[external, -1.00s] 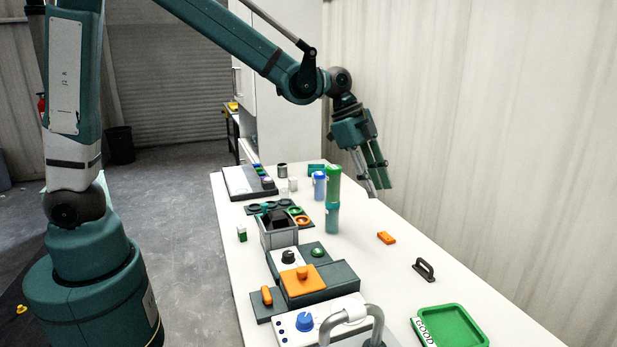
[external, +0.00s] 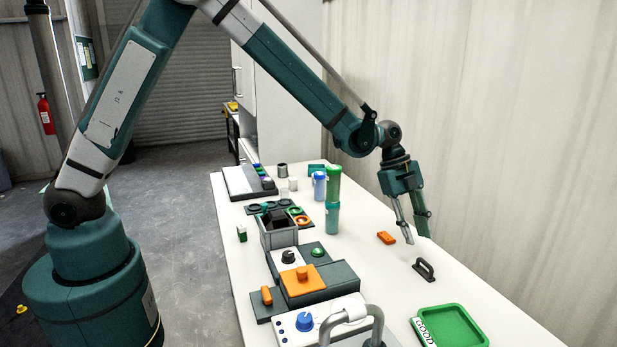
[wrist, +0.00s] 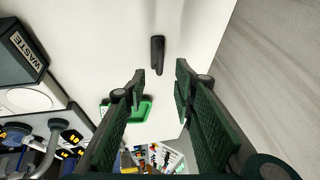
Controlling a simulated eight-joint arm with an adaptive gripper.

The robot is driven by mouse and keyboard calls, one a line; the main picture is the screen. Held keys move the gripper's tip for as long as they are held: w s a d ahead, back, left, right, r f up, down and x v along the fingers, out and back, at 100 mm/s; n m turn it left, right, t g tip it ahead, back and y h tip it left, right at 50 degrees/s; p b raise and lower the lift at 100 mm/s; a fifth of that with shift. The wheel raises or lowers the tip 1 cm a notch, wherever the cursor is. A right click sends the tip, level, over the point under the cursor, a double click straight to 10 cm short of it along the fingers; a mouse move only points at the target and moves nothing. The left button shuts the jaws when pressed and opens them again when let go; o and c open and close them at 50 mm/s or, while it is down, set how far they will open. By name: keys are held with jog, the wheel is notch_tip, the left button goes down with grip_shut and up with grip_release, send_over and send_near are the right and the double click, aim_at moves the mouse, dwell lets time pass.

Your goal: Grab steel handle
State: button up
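An orange block (external: 386,238) lies near the dark handle. A green tray (external: 428,312) labelled GOOD sits nearer the camera. Green and teal cylinders (external: 332,190) and control boxes (external: 340,278) stand left. A wall (external: 540,150) runs along the right.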

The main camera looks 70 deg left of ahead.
aim_at(424, 261)
jog(key=shift+w+d+f, duration=0.2)
jog(key=shift+f, duration=0.25)
jog(key=shift+f, duration=0.1)
jog(key=shift+x, duration=1.2)
jog(key=shift+d+f, duration=0.1)
jog(key=shift+x, duration=2.45)
jog(key=shift+s, duration=0.1)
grip_shut()
